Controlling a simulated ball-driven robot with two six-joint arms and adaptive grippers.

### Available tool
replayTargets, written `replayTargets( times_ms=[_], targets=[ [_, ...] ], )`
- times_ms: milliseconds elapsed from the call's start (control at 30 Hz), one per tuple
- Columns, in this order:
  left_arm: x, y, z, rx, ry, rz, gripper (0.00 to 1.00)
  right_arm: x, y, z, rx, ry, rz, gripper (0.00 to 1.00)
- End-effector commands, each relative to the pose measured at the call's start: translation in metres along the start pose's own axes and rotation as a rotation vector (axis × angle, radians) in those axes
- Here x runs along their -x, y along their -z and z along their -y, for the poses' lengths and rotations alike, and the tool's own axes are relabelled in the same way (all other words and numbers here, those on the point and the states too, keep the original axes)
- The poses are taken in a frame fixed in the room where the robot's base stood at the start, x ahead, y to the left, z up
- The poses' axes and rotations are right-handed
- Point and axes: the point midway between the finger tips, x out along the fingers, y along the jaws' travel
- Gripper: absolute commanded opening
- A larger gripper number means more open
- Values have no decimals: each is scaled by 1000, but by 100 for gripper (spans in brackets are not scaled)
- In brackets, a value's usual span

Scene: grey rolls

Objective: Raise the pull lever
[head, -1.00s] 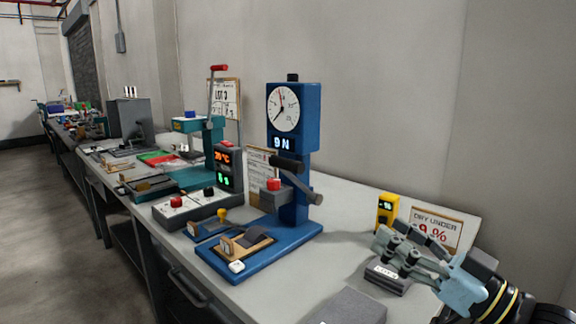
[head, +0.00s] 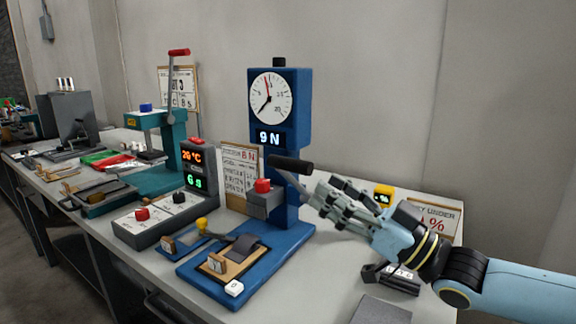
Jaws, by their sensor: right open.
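The pull lever (head: 291,166) is on the blue test stand (head: 279,97), which has a round dial and a display reading 9 N. The lever's dark grip is at its upper left end, and its grey arm slopes down to the right beside the column. My right gripper (head: 322,206) is open, with its grey fingers pointing left just right of the column, close to the lever's arm. The fingers overlap the lower end of the lever in view; I cannot tell whether they touch it. The dark grip is clear of the fingers. My left gripper is not in view.
A teal press (head: 165,135) with a red-handled lever stands at the left, beside a grey control box (head: 197,165). A yellow meter (head: 383,195) and a sign stand behind my right gripper. A grey block (head: 381,311) lies at the front.

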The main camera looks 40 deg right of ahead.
Motion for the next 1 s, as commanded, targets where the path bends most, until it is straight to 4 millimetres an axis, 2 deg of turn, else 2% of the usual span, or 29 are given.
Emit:
replayTargets(
  times_ms=[167,400,600,767,833,1000],
  targets=[
    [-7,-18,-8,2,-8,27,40,-38,0,0,1,1,-6,46],
    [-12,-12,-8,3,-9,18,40,-73,0,0,0,1,-3,46],
    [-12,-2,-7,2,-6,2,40,-81,0,0,0,0,0,46],
    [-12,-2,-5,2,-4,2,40,-81,0,0,0,0,0,46],
    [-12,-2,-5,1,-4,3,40,-81,0,0,0,0,0,40],
    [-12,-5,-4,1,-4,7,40,-81,0,0,0,0,1,18]
  ],
)
